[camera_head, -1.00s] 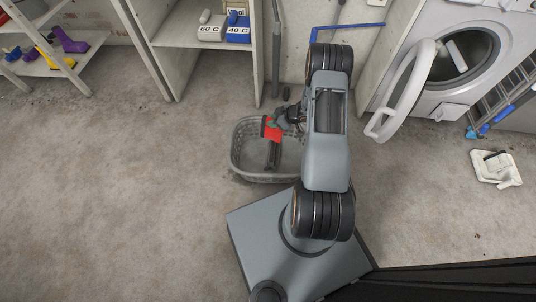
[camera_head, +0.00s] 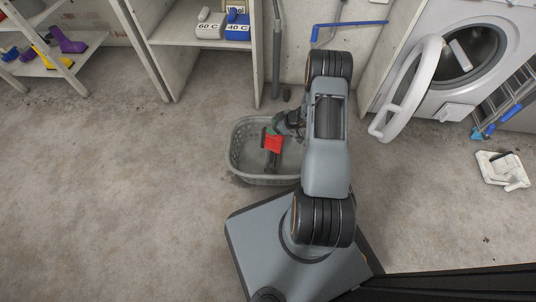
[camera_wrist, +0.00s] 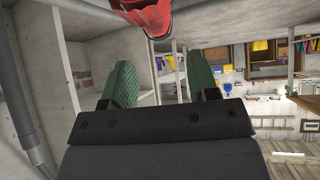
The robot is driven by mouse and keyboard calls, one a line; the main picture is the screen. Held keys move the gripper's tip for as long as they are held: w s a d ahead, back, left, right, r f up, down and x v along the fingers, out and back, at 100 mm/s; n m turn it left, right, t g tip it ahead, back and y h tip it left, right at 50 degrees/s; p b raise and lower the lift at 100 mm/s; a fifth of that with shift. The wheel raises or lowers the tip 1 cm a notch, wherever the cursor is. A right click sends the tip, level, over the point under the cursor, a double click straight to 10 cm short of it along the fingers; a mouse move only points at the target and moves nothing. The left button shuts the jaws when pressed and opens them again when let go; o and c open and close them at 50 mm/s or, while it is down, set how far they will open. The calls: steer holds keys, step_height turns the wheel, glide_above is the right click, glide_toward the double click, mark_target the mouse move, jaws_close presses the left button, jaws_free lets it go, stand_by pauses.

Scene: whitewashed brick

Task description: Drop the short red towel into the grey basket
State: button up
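The short red towel (camera_head: 272,144) shows over the inside of the grey basket (camera_head: 236,160) in the head view. In the wrist view the towel (camera_wrist: 146,14) is a bunched red shape at the top edge, beyond the fingertips and apart from them. My gripper (camera_head: 276,130) is over the far part of the basket, its green fingers beside the towel. In the wrist view my gripper (camera_wrist: 160,75) has its two green fingers wide apart with nothing between them. I cannot tell whether the towel touches the basket floor. My arm hides the basket's right side.
An open washing machine (camera_head: 462,60) stands at the right, its round door (camera_head: 408,90) swung out. Shelving (camera_head: 205,80) with a white and a blue box stands behind the basket. A white object (camera_head: 502,169) lies on the floor far right. The floor at the left is clear.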

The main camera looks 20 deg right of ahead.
steer(key=shift+o, duration=0.4)
steer(key=shift+s+d+r+p, duration=0.2)
steer(key=shift+d+r+p, duration=0.05)
steer(key=shift+r+p, duration=0.1)
steer(key=p+v, duration=0.5)
steer(key=v, duration=0.7)
steer(key=shift+s+d+r, duration=0.2)
steer(key=shift+r, duration=0.1)
